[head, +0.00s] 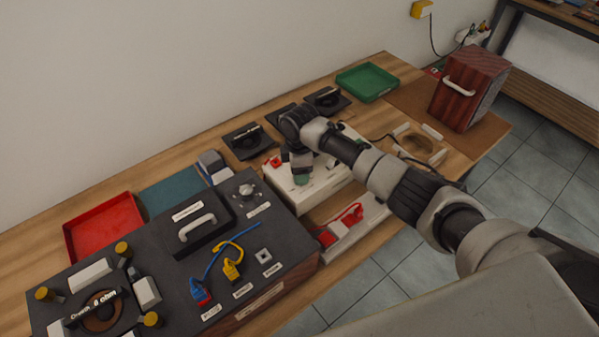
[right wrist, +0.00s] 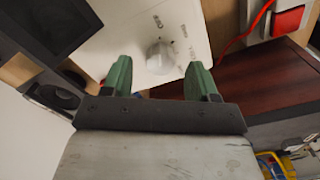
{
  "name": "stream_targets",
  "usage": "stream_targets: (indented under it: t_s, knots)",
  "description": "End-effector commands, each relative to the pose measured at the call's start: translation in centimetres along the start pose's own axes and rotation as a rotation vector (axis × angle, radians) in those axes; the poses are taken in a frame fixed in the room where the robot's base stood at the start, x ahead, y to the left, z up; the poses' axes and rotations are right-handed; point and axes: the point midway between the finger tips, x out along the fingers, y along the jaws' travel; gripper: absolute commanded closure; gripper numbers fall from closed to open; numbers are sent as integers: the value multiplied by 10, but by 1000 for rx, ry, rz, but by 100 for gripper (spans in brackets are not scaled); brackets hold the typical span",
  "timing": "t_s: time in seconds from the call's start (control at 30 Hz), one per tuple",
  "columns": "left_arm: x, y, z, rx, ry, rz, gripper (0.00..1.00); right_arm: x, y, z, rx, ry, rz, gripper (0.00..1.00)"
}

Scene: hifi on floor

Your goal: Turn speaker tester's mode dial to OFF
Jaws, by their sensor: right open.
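The speaker tester (head: 334,181) is a cream-white box standing on the wooden bench in the middle of the head view. Its face also shows in the right wrist view (right wrist: 190,14). Its mode dial (right wrist: 160,56) is a pale round knob with small dark labels around it, too blurred to read surely. My right gripper (head: 301,178) points down at the tester and hides the dial in the head view. In the right wrist view its green fingers (right wrist: 159,72) are open, one on each side of the dial, with no clear contact. My left gripper is not in view.
A dark test box (head: 222,237) with a handle, knob and coloured plugs stands left of the tester. A red tray (head: 103,229), green tray (head: 366,83), speaker drivers and a wooden speaker cabinet (head: 471,90) are also on the bench. Red leads (head: 352,215) lie in front.

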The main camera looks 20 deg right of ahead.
Motion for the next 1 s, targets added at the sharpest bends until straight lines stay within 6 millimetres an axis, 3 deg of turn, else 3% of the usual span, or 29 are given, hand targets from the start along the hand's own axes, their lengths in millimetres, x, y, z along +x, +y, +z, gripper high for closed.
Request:
stream_targets:
  t_s: [0.2, 0.4, 0.6, 1.0]
  knots:
    - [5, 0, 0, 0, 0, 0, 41, -46, 1, 0, -1, 3, 5, 41]
    - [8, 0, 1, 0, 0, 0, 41, -77, 1, 0, 0, 2, 4, 41]
    - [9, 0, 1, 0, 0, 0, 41, -88, 0, 0, 0, 1, 1, 41]
    - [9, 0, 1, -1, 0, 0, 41, -88, 0, 0, 0, 1, 2, 41]
